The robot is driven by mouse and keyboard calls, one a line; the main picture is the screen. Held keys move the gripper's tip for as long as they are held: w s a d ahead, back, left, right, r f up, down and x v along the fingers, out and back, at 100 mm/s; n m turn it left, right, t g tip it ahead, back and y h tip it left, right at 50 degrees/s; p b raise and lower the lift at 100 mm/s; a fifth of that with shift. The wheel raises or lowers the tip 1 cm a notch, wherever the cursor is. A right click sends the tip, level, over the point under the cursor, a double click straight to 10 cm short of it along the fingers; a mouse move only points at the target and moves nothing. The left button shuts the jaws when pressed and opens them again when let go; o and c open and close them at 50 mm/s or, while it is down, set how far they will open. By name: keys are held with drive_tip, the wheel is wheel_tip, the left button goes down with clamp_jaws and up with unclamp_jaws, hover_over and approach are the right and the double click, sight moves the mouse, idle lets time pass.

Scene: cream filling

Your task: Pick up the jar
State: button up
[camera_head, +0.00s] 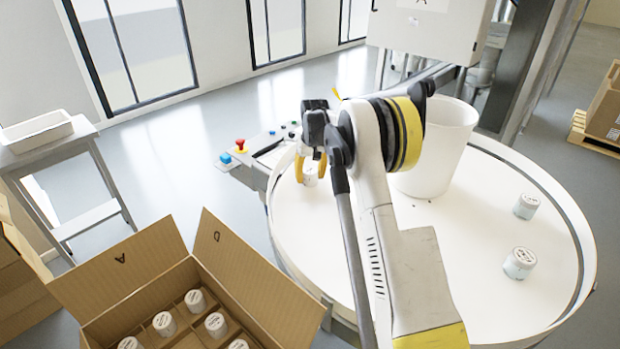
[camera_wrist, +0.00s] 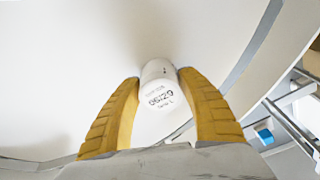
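A small white jar (camera_wrist: 157,72) with printed dark lettering on its lid stands between the two yellow fingers of my gripper (camera_wrist: 159,78) in the wrist view. The fingertips lie on either side of it, very close; I cannot tell whether both touch it. In the head view my gripper (camera_head: 311,166) points down at the left side of the round white table (camera_head: 460,285), with the jar (camera_head: 311,178) low between its fingers, partly hidden. Two more jars stand on the table's right side, one farther back (camera_head: 526,206) and one nearer (camera_head: 519,263).
A large white cylinder (camera_head: 440,150) rises from the table behind my arm. A control panel (camera_head: 262,150) with red and blue buttons adjoins the table's left edge. An open cardboard box (camera_head: 262,290) with dividers and several jars stands at the lower left.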

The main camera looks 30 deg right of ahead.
drive_tip(key=c, duration=0.6)
drive_tip(key=shift+r, duration=0.1)
